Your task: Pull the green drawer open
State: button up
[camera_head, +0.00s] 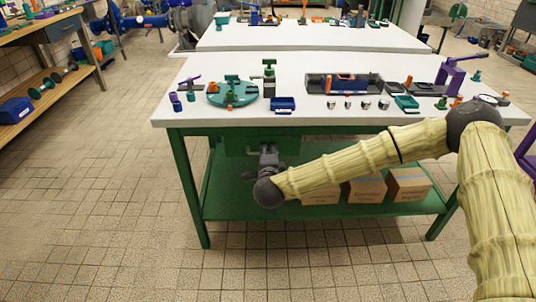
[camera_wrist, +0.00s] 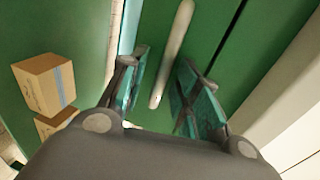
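The green drawer (camera_head: 233,146) hangs under the left half of the front table's white top, and it looks shut. My gripper (camera_head: 268,152) is in front of the drawer, partly hidden by my wrist in the head view. In the wrist view, the pale bar handle (camera_wrist: 173,50) crosses the green drawer front (camera_wrist: 215,35). My gripper's two teal-padded fingers (camera_wrist: 164,62) are apart, one on each side of the handle, with gaps to it. I cannot tell how deep the handle lies between them.
Cardboard boxes (camera_head: 408,184) stand on the table's green lower shelf (camera_head: 235,205); they also show in the wrist view (camera_wrist: 45,82). The white tabletop (camera_head: 300,112) carries small parts and tools. The tiled floor (camera_head: 110,200) to the left is clear.

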jog(key=shift+w, duration=0.1)
jog(key=shift+c, duration=0.5)
grip_shut()
